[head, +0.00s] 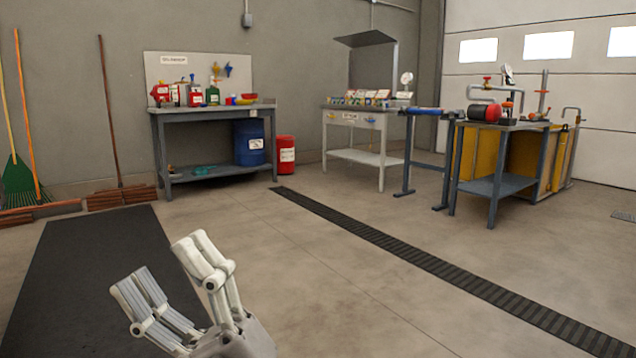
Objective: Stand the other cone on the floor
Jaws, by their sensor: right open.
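No cone is clearly recognisable in the head view. A small orange item (507,108) on the right bench is too small to identify. My right gripper (156,268) is at the bottom, left of centre, with its fingers spread apart and nothing between them. It shows in front of the dark floor mat and the concrete floor (330,275), far from the benches. My left gripper is out of view.
A black mat (85,260) lies at the left, and a dark drain grate (420,258) crosses the floor diagonally. A workbench (160,125), a pale table (367,158) and a steel bench (490,187) stand behind. Brooms (110,110) lean left. The middle floor is clear.

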